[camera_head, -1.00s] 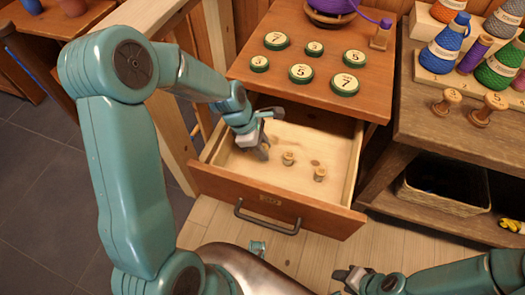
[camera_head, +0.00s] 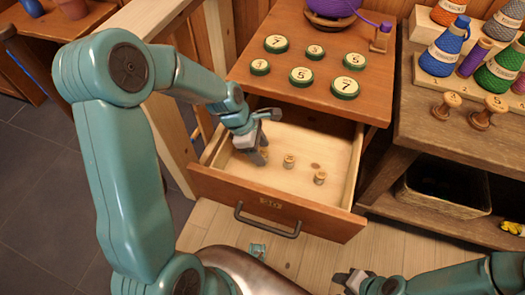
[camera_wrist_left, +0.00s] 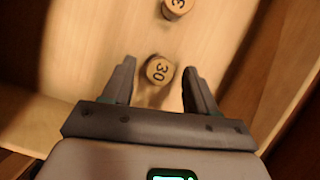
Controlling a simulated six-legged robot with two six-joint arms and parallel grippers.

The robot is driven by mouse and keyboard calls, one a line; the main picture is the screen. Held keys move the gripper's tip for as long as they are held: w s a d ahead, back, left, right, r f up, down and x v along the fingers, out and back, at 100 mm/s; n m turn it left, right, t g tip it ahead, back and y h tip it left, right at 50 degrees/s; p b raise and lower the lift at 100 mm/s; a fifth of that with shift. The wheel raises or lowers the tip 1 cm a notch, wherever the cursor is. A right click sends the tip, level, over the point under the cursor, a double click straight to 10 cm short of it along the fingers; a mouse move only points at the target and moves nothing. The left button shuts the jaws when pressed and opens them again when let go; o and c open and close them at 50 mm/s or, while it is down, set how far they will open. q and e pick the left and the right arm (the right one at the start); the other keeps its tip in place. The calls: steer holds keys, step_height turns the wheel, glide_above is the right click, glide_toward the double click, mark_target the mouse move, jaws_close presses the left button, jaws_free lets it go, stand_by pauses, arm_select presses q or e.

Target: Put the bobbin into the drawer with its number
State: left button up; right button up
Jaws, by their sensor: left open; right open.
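The open drawer (camera_head: 225,187) holds several small wooden bobbins on its floor. My left gripper (camera_head: 260,156) reaches down into its left part. In the left wrist view the gripper (camera_wrist_left: 154,88) is open, with a bobbin marked 30 (camera_wrist_left: 158,70) between its fingertips and a gap at the sides. In the head view two bobbins stand to the right, a nearer one (camera_head: 289,161) and a farther one (camera_head: 320,178). My right gripper (camera_head: 350,278) is open and empty at the bottom.
On the right bench are two wooden spools (camera_head: 446,104) and several yarn cones (camera_head: 444,48). A dark basket (camera_head: 440,187) sits below.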

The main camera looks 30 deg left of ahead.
arm_select(q)
steer(key=p+v, duration=0.2)
steer(key=v, duration=0.8)
